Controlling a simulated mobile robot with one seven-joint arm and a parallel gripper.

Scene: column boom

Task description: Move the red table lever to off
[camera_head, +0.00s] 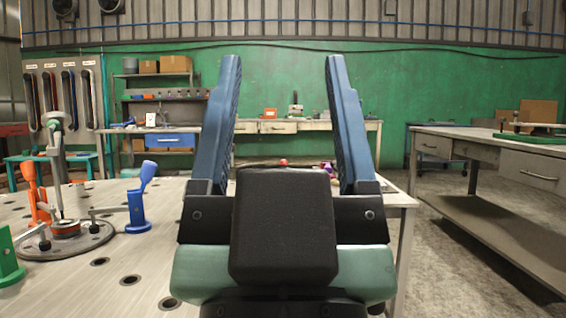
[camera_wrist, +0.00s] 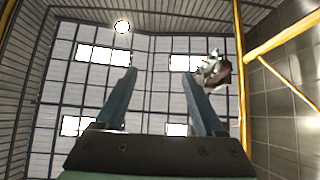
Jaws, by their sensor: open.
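My gripper (camera_head: 281,62) is open and empty, with its two blue fingers pointing up in the middle of the head view. In the wrist view its fingers (camera_wrist: 159,75) stand apart against the ceiling. A small red thing (camera_head: 283,162) shows low between the fingers, behind my gripper; I cannot tell whether it is the red lever's knob. An orange-red lever (camera_head: 40,200) stands at the left of the work table (camera_head: 130,270), its handle tilted up. A blue lever (camera_head: 138,205) stands to its right. My gripper is to the right of both. No off mark is readable.
A green fixture (camera_head: 8,260) is at the left table edge. A grey jointed stand on a round base (camera_head: 85,243) is beside the orange-red lever. A purple thing (camera_head: 328,168) is partly hidden behind my gripper. A second bench (camera_head: 450,140) stands at right, with open floor between.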

